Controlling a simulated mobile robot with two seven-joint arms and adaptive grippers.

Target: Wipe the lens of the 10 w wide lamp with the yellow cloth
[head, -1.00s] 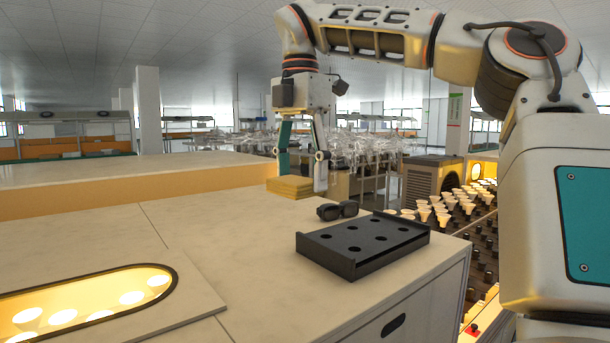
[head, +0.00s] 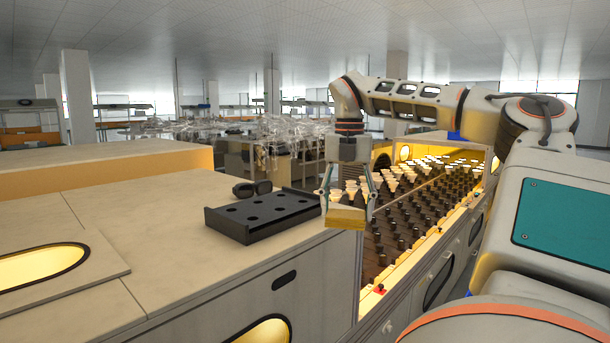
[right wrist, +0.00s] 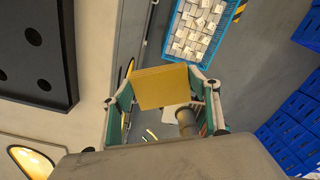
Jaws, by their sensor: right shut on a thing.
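The yellow cloth (head: 345,218) is a folded block in my right gripper (head: 347,206), which is shut on it. In the head view it hangs past the right edge of the bench, in front of the lamp rack. In the right wrist view the cloth (right wrist: 161,87) sits between the two teal-padded fingers of the gripper (right wrist: 163,95). Several white cone-shaped lamps (head: 393,178) stand in the lit rack behind the gripper. I cannot tell which is the 10 W wide lamp. A grey cylinder (right wrist: 186,122) shows partly beyond the cloth. My left gripper is not in view.
A black tray with holes (head: 262,213) and dark goggles (head: 252,188) lie on the bench (head: 150,225). The rack's dark sockets (head: 424,222) run along the right. A blue crate of white boxes (right wrist: 200,28) and blue crates (right wrist: 293,135) stand on the floor.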

